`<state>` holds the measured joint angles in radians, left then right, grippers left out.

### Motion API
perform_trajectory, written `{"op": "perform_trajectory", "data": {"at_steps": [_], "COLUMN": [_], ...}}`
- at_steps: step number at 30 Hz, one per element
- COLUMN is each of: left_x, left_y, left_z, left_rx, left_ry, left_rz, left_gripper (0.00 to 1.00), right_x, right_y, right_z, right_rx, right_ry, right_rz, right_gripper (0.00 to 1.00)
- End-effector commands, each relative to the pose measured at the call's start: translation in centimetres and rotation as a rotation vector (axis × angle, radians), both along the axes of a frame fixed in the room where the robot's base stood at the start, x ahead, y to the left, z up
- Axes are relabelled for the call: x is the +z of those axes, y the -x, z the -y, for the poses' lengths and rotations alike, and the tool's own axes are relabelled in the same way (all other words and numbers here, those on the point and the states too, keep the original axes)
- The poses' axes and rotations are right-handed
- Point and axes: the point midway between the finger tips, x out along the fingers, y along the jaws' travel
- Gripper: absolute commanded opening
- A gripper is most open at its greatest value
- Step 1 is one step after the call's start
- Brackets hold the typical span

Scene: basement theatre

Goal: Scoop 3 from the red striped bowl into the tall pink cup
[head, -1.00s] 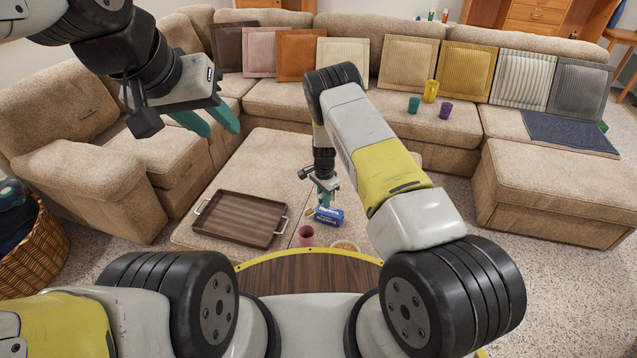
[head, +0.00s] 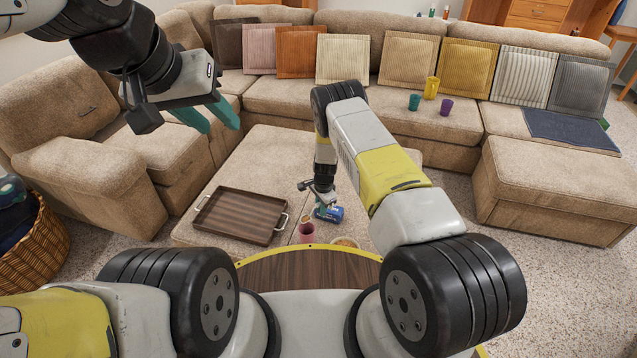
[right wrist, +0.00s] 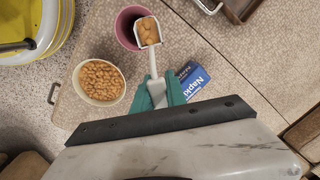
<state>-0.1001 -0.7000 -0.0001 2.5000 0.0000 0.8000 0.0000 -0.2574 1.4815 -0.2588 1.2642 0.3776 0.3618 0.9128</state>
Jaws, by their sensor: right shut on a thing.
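The tall pink cup (head: 307,233) stands on the ottoman near its front edge. My right gripper (right wrist: 160,92) is shut on the handle of a white scoop (right wrist: 150,36). The scoop holds a few pieces, and its head is over the right part of the pink cup's mouth (right wrist: 124,22). My left gripper (head: 214,119) is open and empty, raised at the upper left.
A blue napkin box (right wrist: 188,80) lies right beside the right gripper. A brown wooden tray (head: 240,215) lies left of the cup on the ottoman. Teal, yellow and purple cups (head: 431,88) stand on the far sofa.

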Motion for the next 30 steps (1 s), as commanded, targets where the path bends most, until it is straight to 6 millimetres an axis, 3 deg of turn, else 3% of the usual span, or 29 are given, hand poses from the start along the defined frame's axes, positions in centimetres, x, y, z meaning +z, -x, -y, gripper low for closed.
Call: {"op": "perform_trajectory", "data": {"at_steps": [30], "left_x": [0.0], "left_y": [0.0], "left_z": [0.0], "left_rx": [0.0], "left_ry": [0.0], "left_rz": [0.0], "left_gripper": [0.36], "right_x": [-0.7], "right_y": [1.8], "right_z": [1.0], "right_rx": [-0.01], "right_ry": [-0.418], "right_rz": [0.686], "right_gripper": [0.0]}}
